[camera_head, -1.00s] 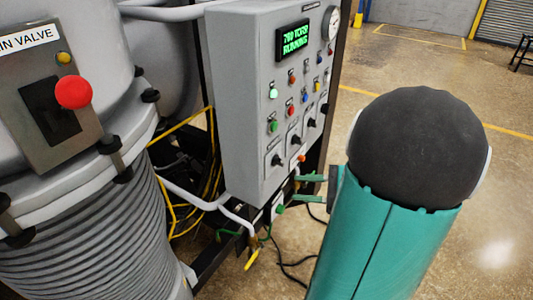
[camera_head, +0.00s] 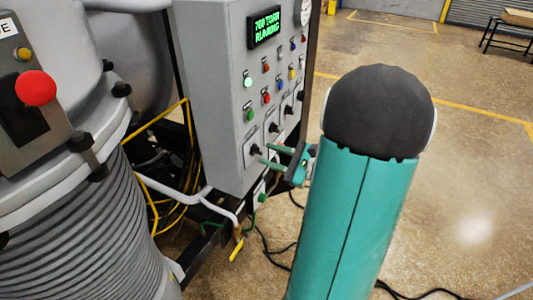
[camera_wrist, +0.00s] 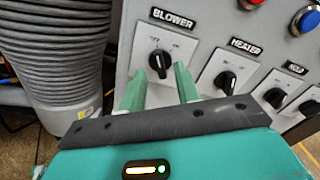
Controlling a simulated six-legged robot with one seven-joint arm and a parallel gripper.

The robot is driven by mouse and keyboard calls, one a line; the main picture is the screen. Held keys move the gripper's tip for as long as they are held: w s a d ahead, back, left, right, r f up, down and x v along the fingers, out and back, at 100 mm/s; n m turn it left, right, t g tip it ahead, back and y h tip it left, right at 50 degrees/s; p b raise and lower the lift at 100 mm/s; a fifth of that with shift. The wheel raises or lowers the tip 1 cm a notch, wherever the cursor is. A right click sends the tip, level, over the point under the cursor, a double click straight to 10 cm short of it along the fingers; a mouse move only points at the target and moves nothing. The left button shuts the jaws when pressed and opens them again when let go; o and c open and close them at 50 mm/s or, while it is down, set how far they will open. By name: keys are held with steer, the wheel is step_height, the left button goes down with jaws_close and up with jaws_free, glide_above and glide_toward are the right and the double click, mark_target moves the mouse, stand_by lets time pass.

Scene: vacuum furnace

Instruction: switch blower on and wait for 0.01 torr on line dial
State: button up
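The control panel (camera_head: 215,100) is a grey box with a row of black rotary knobs. The blower knob (camera_wrist: 160,63), under the BLOWER label (camera_wrist: 173,19), has a roughly upright white mark; its position lettering is too small to read surely. The knob also shows in the head view (camera_head: 255,151). My gripper (camera_wrist: 159,71) is open, its two green fingers on either side of the knob in the wrist view, with no clear contact. It also shows in the head view (camera_head: 266,155). A round dial (camera_head: 304,12) is cut by the top edge and unreadable.
A green display (camera_head: 264,27) reads 760 TORR RUNNING. The heater knob (camera_wrist: 226,83) is right of the blower knob. A red button (camera_head: 36,88) and ribbed bellows (camera_head: 80,240) stand at left. Yellow hoses and black cables run below the panel. The floor at right is open.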

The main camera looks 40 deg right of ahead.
steer(key=shift+x, duration=1)
jaws_close()
steer(key=shift+m, duration=0.5)
steer(key=m, duration=0.5)
steer(key=shift+m, duration=0.3)
steer(key=m, duration=0.5)
steer(key=shift+m, duration=0.3)
jaws_free()
